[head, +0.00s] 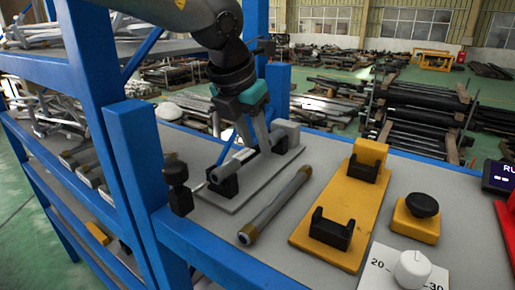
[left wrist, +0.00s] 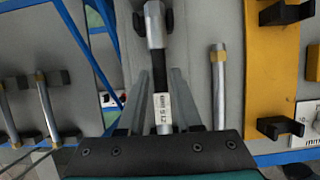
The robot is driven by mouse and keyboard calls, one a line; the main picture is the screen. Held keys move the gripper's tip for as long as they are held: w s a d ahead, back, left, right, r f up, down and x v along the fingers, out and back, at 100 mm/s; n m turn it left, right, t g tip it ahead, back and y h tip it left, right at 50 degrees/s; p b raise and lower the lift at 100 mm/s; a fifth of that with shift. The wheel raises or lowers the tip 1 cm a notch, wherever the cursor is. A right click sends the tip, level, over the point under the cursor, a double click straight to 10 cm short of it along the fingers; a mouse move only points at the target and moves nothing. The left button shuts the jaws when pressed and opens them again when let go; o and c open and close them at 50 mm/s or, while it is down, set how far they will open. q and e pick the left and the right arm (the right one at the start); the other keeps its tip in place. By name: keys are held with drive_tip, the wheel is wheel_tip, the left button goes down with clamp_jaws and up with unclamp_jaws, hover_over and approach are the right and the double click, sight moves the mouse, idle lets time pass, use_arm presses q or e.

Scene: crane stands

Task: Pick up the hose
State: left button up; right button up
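The hose, a short piece with a silver metal end fitting, a black middle and a white printed label, lies in black cradles on a light grey plate (head: 245,190). In the head view the hose (head: 233,163) is partly covered by my left gripper (head: 252,148). In the left wrist view the hose (left wrist: 158,75) runs between the two fingers of my left gripper (left wrist: 160,72). The fingers look apart, one on each side of it, with small gaps; contact is not visible. My right gripper is in neither view.
A loose grey rod with brass-coloured ends (head: 275,205) lies just right of the plate. Beyond it are a yellow holder with black cradles (head: 345,210), a yellow box with a black button (head: 417,217) and a white dial (head: 412,268). A blue post (head: 140,175) stands close on the left.

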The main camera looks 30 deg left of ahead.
use_arm(q)
clamp_jaws()
drive_tip(key=shift+r, duration=0.1)
idle(0.9)
